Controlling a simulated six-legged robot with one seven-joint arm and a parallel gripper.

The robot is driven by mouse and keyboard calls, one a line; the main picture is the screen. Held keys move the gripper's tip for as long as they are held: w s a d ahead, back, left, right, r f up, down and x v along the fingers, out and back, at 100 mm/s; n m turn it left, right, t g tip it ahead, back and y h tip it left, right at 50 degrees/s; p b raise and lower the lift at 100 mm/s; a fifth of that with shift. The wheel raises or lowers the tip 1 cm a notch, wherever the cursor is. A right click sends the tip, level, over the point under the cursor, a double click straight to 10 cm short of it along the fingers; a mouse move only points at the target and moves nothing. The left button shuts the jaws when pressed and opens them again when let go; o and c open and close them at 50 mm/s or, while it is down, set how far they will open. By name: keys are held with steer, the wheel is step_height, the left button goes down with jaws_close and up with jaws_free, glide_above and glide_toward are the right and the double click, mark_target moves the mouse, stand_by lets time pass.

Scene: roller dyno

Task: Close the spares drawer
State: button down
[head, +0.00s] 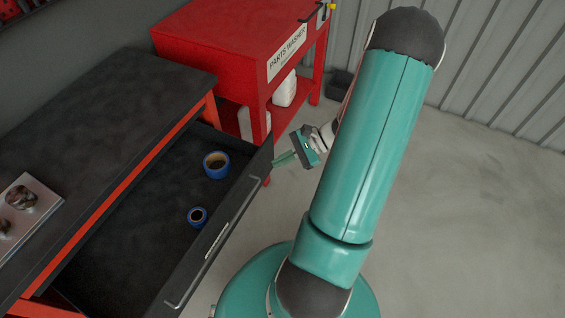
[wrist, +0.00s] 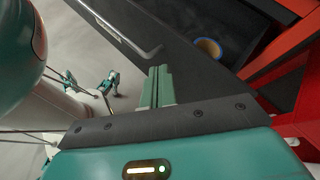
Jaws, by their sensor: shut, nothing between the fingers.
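The spares drawer (head: 130,222) is pulled out from under the black-topped bench, with two blue tape rolls inside: a larger roll (head: 216,164) near the far end and a smaller roll (head: 197,216) nearer the front. Its dark front carries a long pale bar handle (head: 213,240) and a small label. My gripper (head: 279,159) is outside the drawer, by the far end of its front, with fingers shut and empty. In the wrist view my closed fingers (wrist: 157,86) point toward the drawer front (wrist: 185,55); whether they touch it I cannot tell.
A red parts washer (head: 230,50) stands beyond the drawer's far end, with white containers on its lower shelf. A tray (head: 24,212) with metal parts lies on the bench top (head: 90,110). Grey floor (head: 450,220) is open to the right, up to a corrugated wall.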

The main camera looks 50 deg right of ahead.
steer(key=s+d+f+m+t+h, duration=0.5)
steer(key=s+d+f+m+t, duration=0.2)
steer(key=d+f+m+t, duration=0.3)
steer(key=m, duration=0.2)
glide_toward(270, 157)
steer(key=x, duration=0.6)
steer(key=shift+w+f, duration=0.3)
steer(key=shift+w, duration=0.1)
steer(key=x, duration=2.7)
steer(key=shift+w+d+r, duration=0.15)
steer(key=shift+d+r, duration=0.15)
steer(key=shift+r, duration=0.05)
steer(key=shift+w+a+r, duration=0.1)
steer(key=shift+w+r, duration=0.05)
steer(key=shift+w, duration=0.1)
